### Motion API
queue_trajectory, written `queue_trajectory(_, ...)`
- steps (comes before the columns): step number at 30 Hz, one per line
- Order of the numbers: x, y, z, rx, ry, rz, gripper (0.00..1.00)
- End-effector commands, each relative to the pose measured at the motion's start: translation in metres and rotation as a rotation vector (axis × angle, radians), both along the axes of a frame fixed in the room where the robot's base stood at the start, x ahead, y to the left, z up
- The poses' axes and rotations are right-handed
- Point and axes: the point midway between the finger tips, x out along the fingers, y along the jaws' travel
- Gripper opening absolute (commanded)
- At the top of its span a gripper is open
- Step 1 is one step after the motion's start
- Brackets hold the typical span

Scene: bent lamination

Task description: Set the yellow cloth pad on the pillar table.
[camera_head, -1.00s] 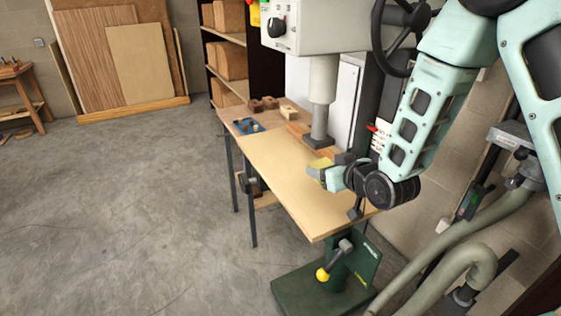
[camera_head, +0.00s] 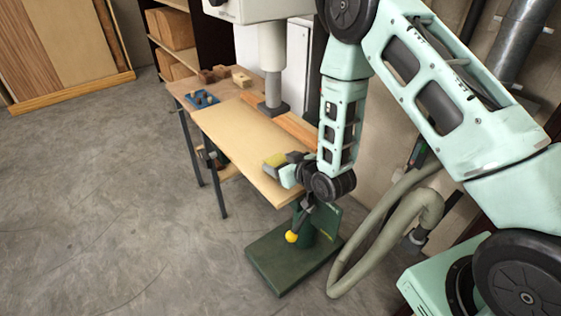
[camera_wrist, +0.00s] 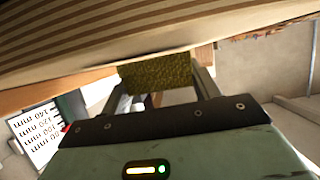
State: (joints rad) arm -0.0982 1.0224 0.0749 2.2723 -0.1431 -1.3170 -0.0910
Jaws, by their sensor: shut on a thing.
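The yellow cloth pad (camera_head: 273,160) is held at the tip of my gripper (camera_head: 285,165). In the wrist view the pad (camera_wrist: 158,75) spans between the two fingers of my gripper (camera_wrist: 163,88), which is shut on it. In the head view the pad appears over the near right part of the light wooden board (camera_head: 235,130) under the drill press, which I take as the pillar table. I cannot tell whether the pad touches the board or hangs above it. My arm hides part of the board's right side.
A blue tray (camera_head: 202,98) and wooden blocks (camera_head: 240,77) stand at the far end. A yellow-knobbed lever (camera_head: 292,236) and green base (camera_head: 280,262) are below. A grey hose (camera_head: 385,225) is at right. The left floor is clear.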

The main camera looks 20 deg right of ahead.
Motion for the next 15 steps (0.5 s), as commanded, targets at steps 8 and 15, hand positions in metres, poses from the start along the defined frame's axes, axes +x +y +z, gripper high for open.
queue_trajectory(8,0.0002,0.0001,-0.0031,0.000,-0.002,0.000,0.39)
queue_trajectory(15,0.0001,0.0001,-0.0054,0.000,-0.001,0.000,0.81)
